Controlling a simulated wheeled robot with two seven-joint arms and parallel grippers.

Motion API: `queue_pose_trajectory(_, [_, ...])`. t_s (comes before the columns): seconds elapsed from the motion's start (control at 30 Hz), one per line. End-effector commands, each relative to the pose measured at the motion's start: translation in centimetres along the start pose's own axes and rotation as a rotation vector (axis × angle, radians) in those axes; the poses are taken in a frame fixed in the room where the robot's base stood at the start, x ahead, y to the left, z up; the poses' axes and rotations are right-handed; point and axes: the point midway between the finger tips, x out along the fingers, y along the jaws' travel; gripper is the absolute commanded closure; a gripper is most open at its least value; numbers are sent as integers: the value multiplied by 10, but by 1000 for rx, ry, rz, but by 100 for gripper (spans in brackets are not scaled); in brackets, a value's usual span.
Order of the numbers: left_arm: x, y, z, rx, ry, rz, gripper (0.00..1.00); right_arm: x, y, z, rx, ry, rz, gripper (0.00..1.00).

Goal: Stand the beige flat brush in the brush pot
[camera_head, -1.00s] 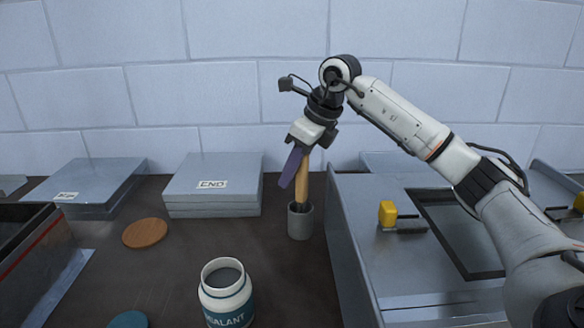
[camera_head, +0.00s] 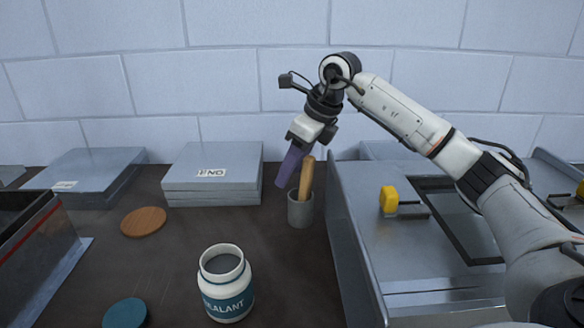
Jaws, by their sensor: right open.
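The beige flat brush (camera_head: 306,182) stands in the grey brush pot (camera_head: 300,212). Its handle points up and leans slightly to the right; its lower end is hidden inside the pot. My right gripper (camera_head: 284,184) is open just above the pot, with its purple finger pointing down to the left of the handle. In this view I cannot tell whether the finger touches the handle. My left gripper is not in view.
A white sealant jar (camera_head: 227,285) stands open in front. A wooden disc (camera_head: 143,222) and a teal lid (camera_head: 126,313) lie on the dark bench. Stacked grey plates (camera_head: 212,188) are behind. A metal machine (camera_head: 350,235) with a yellow part (camera_head: 389,199) borders the pot's right.

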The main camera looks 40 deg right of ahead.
Motion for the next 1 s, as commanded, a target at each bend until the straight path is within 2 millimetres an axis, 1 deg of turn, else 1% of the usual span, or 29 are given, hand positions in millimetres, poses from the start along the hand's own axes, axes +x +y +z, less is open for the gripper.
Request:
queue_pose_trajectory(0.07, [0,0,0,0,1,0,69,-1,0,0,0,0,0,55])
queue_pose_trajectory(0.17, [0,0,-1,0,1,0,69,-9,0,1,0,-2,-1,55])
queue_pose_trajectory(0.27, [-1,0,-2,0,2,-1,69,-26,-1,1,0,-5,-3,55])
queue_pose_trajectory(0.5, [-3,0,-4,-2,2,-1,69,-74,0,1,1,-4,-2,55])
queue_pose_trajectory(0.63, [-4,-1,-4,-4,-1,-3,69,-92,0,1,0,-3,-1,55])
queue_pose_trajectory(0.8, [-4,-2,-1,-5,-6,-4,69,-103,0,0,0,0,0,55])
queue_pose_trajectory(1.0, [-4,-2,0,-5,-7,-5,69,-103,0,0,0,0,0,55])
